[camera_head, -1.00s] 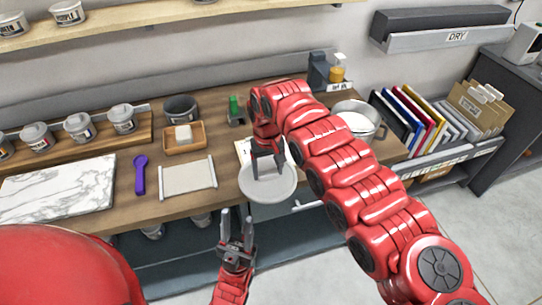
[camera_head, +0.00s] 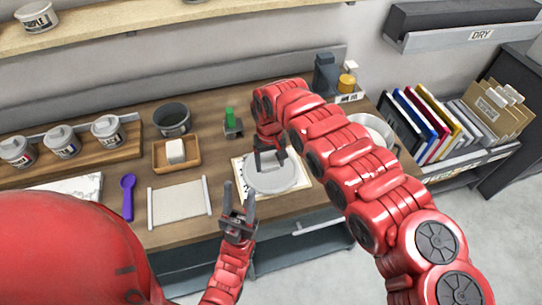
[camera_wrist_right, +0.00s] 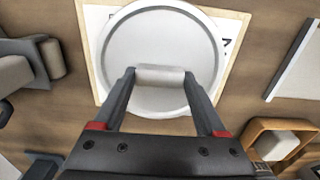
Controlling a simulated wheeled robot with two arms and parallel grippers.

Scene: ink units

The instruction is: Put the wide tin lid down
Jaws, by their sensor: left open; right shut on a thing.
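The wide tin lid (camera_head: 275,183) is a pale grey disc with a raised rim, level in the head view. My right gripper (camera_head: 270,160) is shut on its bar-shaped handle (camera_wrist_right: 160,76), one finger at each end in the right wrist view. The lid is over a wood-edged white board (camera_head: 240,176) with dark printing and covers most of it. I cannot tell whether the lid touches the board. My left gripper (camera_head: 239,199) is open and empty, in front of the bench edge, left of and below the lid.
Left of the lid are a wooden tray with a white block (camera_head: 176,153), a pale mat (camera_head: 179,202) and a purple spoon (camera_head: 128,196). A green-topped item (camera_head: 231,123) stands behind. A metal pan (camera_head: 373,124) and folders (camera_head: 425,125) are to the right.

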